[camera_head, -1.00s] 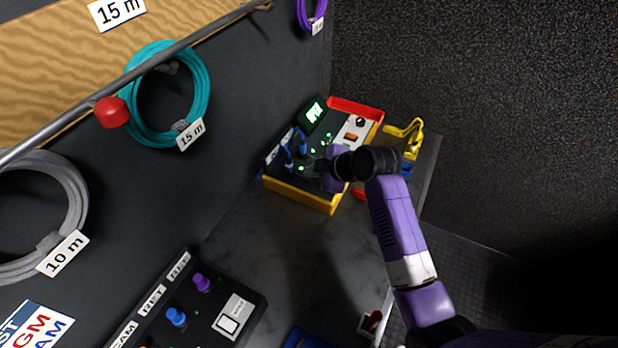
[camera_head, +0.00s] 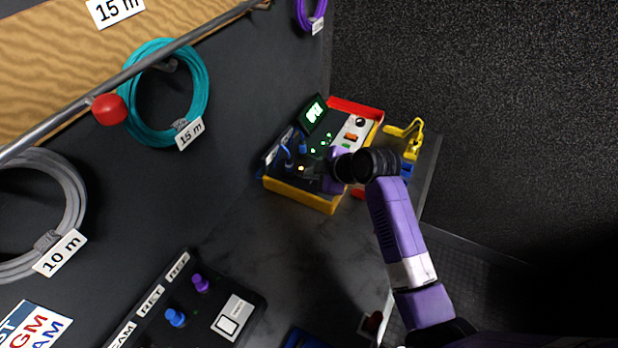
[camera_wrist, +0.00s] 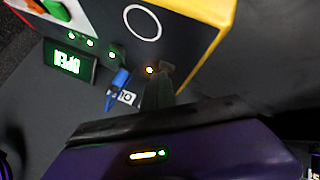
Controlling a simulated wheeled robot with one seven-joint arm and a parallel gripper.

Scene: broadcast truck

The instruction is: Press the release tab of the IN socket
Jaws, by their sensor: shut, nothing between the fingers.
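The device box (camera_head: 302,195), with yellow and red outer walls, stands on the counter against the wall. Its dark panel (camera_wrist: 92,22) carries several small lights, and one amber light (camera_wrist: 149,70) glows right beside my fingertips. A blue cable plug (camera_wrist: 121,78) sits in the panel, with a white label (camera_wrist: 126,97) beside it that I cannot read fully. My gripper (camera_head: 313,171) is shut and empty, with its tips down at the panel; in the wrist view the tips (camera_wrist: 166,72) appear to touch it. The socket's release tab is not clearly visible, probably hidden by the fingers.
A small screen (camera_head: 313,111) with green text stands at the back of the box. A yellow clamp-like object (camera_head: 408,130) is at right. A black panel with blue and purple knobs (camera_head: 201,283) is in front. Coiled teal cable (camera_head: 137,108) hangs on the wall. The counter between is clear.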

